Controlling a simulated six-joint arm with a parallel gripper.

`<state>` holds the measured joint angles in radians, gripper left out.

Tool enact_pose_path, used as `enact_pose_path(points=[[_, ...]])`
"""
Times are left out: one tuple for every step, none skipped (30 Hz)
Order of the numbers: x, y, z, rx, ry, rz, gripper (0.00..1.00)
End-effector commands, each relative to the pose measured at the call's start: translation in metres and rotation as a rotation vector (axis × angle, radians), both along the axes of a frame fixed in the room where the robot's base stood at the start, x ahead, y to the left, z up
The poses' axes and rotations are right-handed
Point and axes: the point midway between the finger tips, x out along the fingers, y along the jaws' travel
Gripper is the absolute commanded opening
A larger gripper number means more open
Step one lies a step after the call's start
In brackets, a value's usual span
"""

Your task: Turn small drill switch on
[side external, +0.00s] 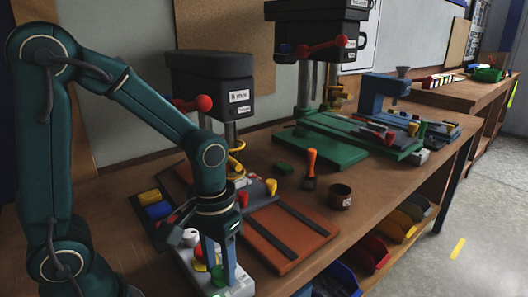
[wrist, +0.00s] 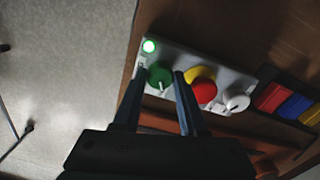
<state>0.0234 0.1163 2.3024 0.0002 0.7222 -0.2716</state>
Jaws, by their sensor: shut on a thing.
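The small drill (side external: 210,90) is a dark machine with a red-knobbed lever on the left part of the bench. Its pale control box (side external: 207,279) lies at the front edge, below my gripper (side external: 218,262). In the wrist view, the box (wrist: 211,105) carries a green knob (wrist: 160,74), a red push button (wrist: 204,92) on a yellow base (wrist: 200,73) and a white knob (wrist: 237,101). A green lamp (wrist: 149,46) at its end glows. My gripper (wrist: 161,80) points down and is shut on the green knob, one finger on each side.
Red (wrist: 272,97), blue (wrist: 295,106) and yellow (wrist: 312,114) blocks sit beyond the white knob. A larger drill (side external: 320,35) stands behind, with a green base. An orange-handled tool (side external: 311,165) and a brown cup (side external: 340,197) stand on the bench to the right.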

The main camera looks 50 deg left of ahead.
Motion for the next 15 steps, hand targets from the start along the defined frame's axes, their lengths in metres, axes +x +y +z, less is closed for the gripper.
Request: enact_pose_path(points=[[-0.0005,0.0001,0.0001,0.0,0.002,0.009,0.0],[-0.0005,0.0001,0.0001,0.0,0.002,0.014,0.0],[-0.0006,0.0,0.0001,0.0,0.002,0.02,0.0],[-0.0006,0.0,0.0001,0.0,0.002,0.023,0.0],[-0.0006,0.0,0.0001,0.0,0.002,0.026,0.0],[-0.0006,0.0,0.0001,0.0,0.002,0.028,0.0],[-0.0006,0.0,0.0001,0.0,0.002,0.03,0.0],[-0.0006,0.0,0.0001,0.0,0.002,0.03,0.0],[-0.0006,0.0,0.0001,0.0,0.002,0.031,0.0],[-0.0006,0.0,0.0001,0.0,0.002,0.031,0.0],[-0.0006,0.0,0.0001,0.0,0.002,0.031,0.0],[-0.0006,0.0,0.0001,0.0,0.002,0.031,0.0],[-0.0006,0.0,0.0001,0.0,0.002,0.031,0.0],[-0.0006,0.0,0.0001,0.0,0.002,0.031,0.0],[-0.0006,0.0,0.0001,0.0,0.002,0.031,0.0]])
